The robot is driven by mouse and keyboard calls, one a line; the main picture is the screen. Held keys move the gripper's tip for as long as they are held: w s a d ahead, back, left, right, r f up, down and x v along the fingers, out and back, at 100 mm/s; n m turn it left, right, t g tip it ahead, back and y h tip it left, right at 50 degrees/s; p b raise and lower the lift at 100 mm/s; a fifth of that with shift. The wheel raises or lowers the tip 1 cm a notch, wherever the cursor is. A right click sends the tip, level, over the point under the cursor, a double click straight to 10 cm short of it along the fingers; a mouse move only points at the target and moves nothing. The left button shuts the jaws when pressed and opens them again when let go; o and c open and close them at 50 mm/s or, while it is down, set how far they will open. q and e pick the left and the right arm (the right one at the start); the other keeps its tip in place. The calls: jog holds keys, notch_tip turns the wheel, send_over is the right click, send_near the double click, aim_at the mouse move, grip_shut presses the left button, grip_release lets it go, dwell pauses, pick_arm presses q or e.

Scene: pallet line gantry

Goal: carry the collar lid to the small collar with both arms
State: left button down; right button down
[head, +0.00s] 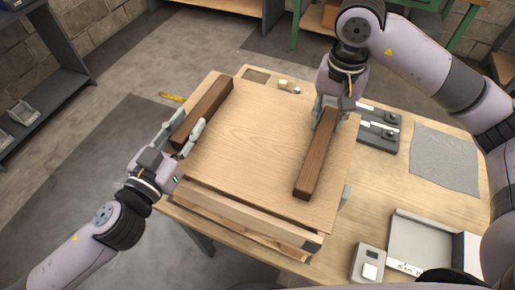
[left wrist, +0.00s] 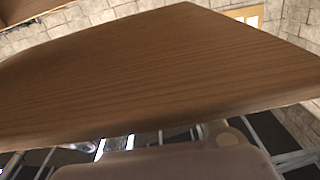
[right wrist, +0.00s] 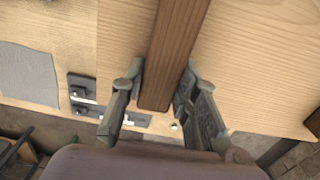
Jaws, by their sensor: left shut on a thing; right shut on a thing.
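The collar lid (head: 255,140) is a pale wooden board with two dark brown battens. My left gripper (head: 184,130) is shut on the near end of the left batten (head: 205,108). In the left wrist view brown wood (left wrist: 160,70) fills the picture and the fingers are hidden. My right gripper (head: 331,108) is shut on the far end of the right batten (head: 316,160). In the right wrist view its fingers (right wrist: 158,105) stand on both sides of that batten (right wrist: 172,50). A wooden frame, seemingly the small collar (head: 240,216), shows under the lid's near edge. I cannot tell whether they touch.
On the table (head: 385,185) right of the lid lie black metal fittings (head: 378,135), a grey sheet (head: 445,158), a grey tray (head: 418,238) and a small box (head: 368,264). A dark shelf (head: 40,85) stands at the left. The floor between is clear.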

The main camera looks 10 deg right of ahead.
pick_arm(q)
jog(key=shift+s+d, duration=0.15)
jog(key=shift+d, duration=0.05)
pick_arm(e)
jog(key=shift+s+a+f, duration=0.1)
jog(key=shift+a, duration=0.2)
